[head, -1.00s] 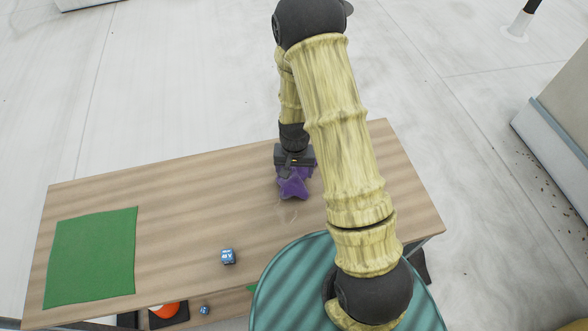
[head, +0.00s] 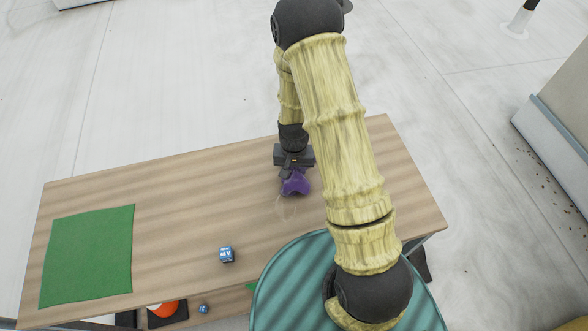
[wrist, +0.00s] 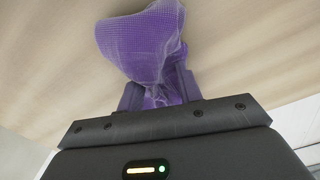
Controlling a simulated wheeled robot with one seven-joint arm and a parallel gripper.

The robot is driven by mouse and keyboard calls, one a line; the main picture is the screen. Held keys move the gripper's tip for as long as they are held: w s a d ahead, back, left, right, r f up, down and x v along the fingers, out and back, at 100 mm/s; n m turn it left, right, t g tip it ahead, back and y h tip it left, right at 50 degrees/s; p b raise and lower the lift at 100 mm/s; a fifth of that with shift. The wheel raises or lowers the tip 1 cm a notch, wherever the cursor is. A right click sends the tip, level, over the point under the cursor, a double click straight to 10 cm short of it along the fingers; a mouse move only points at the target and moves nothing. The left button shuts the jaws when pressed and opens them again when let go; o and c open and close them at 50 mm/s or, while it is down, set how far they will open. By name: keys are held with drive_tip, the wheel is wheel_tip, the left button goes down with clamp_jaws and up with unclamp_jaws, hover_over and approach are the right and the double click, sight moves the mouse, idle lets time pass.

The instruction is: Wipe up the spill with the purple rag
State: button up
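The purple rag (head: 296,184) is bunched up below my gripper (head: 290,172) at the right part of the wooden table (head: 180,215). In the wrist view the rag (wrist: 142,42) is pinched between both fingers of my gripper (wrist: 160,92) and bulges out past the fingertips, against or close to the tabletop. A faint, pale wet-looking mark, the spill (head: 287,208), shows on the table just in front of the rag. Part of it may be hidden by the rag and my arm.
A green cloth (head: 88,256) lies flat on the table's left end. An orange object (head: 163,309) and another small blue item (head: 203,308) are lower down, below the tabletop edge. The table's middle is clear.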

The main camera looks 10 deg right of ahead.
clamp_jaws()
drive_tip(key=shift+r, duration=0.2)
drive_tip(key=shift+p, duration=0.6)
drive_tip(key=shift+w+r+p, duration=0.1)
drive_tip(key=shift+p, duration=0.55)
